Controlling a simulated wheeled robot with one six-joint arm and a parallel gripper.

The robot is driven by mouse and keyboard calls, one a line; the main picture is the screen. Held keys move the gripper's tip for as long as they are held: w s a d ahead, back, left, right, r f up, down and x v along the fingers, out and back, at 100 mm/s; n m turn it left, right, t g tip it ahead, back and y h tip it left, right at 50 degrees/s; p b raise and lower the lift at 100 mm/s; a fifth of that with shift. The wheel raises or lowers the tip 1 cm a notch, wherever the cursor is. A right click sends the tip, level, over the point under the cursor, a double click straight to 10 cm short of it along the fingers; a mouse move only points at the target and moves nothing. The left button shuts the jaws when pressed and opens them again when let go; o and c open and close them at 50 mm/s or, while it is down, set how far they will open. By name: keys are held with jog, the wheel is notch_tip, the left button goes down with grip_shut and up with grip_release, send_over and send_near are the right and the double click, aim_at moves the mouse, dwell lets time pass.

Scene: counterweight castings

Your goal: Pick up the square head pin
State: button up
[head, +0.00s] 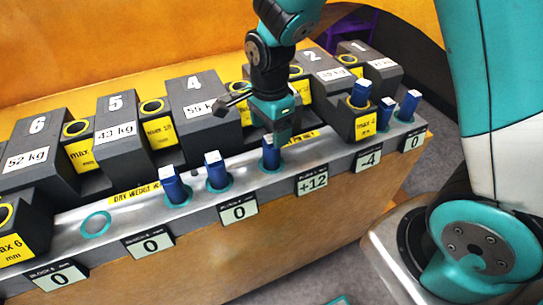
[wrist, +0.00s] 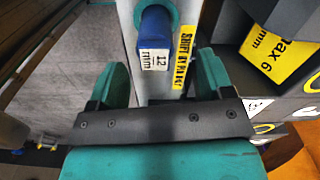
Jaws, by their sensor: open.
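Several blue pins stand in teal-ringed holes along a grey metal rail (head: 130,215). One blue pin (head: 271,153) stands just below my gripper (head: 276,132), behind the +12 plate. Other pins stand to the left (head: 173,187), (head: 216,171) and right (head: 386,109), (head: 407,106). The exact head shapes are hard to tell.
Dark numbered castings, including block 4 (head: 203,108) and block 5 (head: 122,128), stand close behind the rail. An empty teal-ringed hole (head: 96,224) is at the left. The grey floor in front is open.

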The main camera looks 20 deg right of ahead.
jog(key=shift+s+f+p, duration=0.15)
jog(key=shift+f+p, duration=0.45)
jog(key=shift+f, duration=0.75)
jog(key=shift+s+f+p, duration=0.15)
jog(key=shift+f+p, duration=0.4)
jog(key=shift+f, duration=0.8)
jog(key=c, duration=1.3)
jog(key=shift+c, duration=0.2)
jog(key=shift+r, duration=0.15)
notch_tip(320, 180, up, 30)
jog(key=p, duration=0.6)
send_over(271, 138)
jog(key=shift+s, duration=0.1)
